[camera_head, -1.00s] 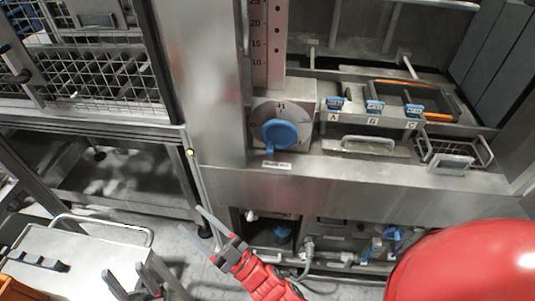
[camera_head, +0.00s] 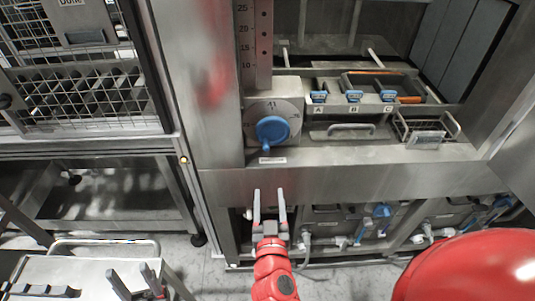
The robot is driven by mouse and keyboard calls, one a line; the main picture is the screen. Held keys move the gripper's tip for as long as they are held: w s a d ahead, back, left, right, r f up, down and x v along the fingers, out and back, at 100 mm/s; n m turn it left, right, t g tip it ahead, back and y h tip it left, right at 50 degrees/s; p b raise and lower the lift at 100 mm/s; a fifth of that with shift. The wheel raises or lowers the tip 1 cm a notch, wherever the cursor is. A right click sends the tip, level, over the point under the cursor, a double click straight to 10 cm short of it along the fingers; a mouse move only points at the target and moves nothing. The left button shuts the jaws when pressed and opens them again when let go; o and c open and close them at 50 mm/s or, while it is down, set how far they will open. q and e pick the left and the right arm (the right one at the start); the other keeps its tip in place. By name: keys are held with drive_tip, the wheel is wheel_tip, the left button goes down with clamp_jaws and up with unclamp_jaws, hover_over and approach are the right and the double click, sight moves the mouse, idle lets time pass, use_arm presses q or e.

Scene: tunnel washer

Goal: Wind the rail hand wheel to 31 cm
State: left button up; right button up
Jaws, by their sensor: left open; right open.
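The blue hand wheel (camera_head: 272,131) sits on the front of a grey box, over a round dial (camera_head: 291,113) with small numbers I cannot read surely. Its small grip (camera_head: 267,147) points down. A vertical rail scale (camera_head: 262,45) rises above it, with 10, 15, 20 and 25 visible; I cannot make out its pointer. My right gripper (camera_head: 269,208) is open and empty, pointing up, below the wheel and apart from it, in front of the lower steel panel. My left gripper (camera_head: 136,286) is open at the bottom left, far from the wheel, its fingertips over the cart.
Blue-tagged levers A, B and C (camera_head: 353,97) stand right of the wheel, above a bar handle (camera_head: 351,128) and a wire basket (camera_head: 426,129). A steel ledge (camera_head: 300,186) runs below. A steel cart (camera_head: 60,270) stands bottom left, and a mesh cage (camera_head: 85,95) upper left.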

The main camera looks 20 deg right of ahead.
sight(266, 150)
drive_tip(key=p+x, duration=0.2)
drive_tip(key=x, duration=1.4)
clamp_jaws()
